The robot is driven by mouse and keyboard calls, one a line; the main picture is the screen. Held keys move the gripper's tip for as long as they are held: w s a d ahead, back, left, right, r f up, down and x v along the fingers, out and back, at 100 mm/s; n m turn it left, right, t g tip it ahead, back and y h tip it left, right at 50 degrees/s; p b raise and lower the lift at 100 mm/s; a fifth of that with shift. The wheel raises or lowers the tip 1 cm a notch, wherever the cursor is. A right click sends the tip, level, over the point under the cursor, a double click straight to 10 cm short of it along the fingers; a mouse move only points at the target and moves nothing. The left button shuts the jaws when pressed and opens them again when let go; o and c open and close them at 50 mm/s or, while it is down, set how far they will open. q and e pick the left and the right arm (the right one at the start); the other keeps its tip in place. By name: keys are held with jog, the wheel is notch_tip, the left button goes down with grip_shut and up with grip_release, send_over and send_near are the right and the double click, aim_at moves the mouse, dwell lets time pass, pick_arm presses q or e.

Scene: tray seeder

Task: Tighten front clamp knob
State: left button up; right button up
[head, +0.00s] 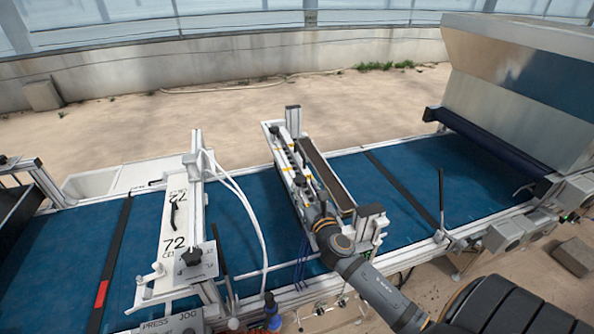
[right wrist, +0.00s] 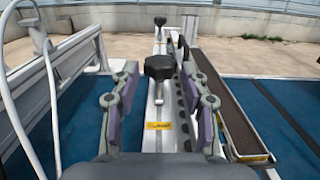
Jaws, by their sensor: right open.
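The black clamp knob (right wrist: 160,68) nearest me stands upright on a bright metal post above the crossbar. In the right wrist view it sits between and slightly beyond the tips of my right gripper (right wrist: 160,88). The two fingers are spread wide, one on each side, with gaps to the knob; neither visibly touches it. A second black knob (right wrist: 160,21) stands farther along the same bar. In the head view my right gripper (head: 316,208) is over the near part of the seeder crossbar (head: 283,165), and partly hides it. My left gripper is not in view.
The blue conveyor belt (head: 420,185) runs beneath the crossbar. A narrow dark trough (right wrist: 228,105) lies right of the fingers. A white-framed unit marked 72 (head: 172,222), with curved white hoses, stands to the left. A metal hopper (head: 520,90) stands at the far right.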

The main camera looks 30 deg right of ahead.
aim_at(302, 184)
jog(key=x, duration=0.5)
jog(key=shift+f+p, duration=0.1)
jog(key=shift+p, duration=0.3)
jog(key=x, duration=0.3)
jog(key=shift+w+d+f, duration=0.15)
jog(key=shift+w+f, duration=0.1)
jog(key=shift+f, duration=0.1)
jog(key=shift+r, duration=0.1)
jog(key=shift+c, duration=1.6)
jog(key=c, duration=0.5)
jog(key=shift+w, duration=0.1)
grip_shut()
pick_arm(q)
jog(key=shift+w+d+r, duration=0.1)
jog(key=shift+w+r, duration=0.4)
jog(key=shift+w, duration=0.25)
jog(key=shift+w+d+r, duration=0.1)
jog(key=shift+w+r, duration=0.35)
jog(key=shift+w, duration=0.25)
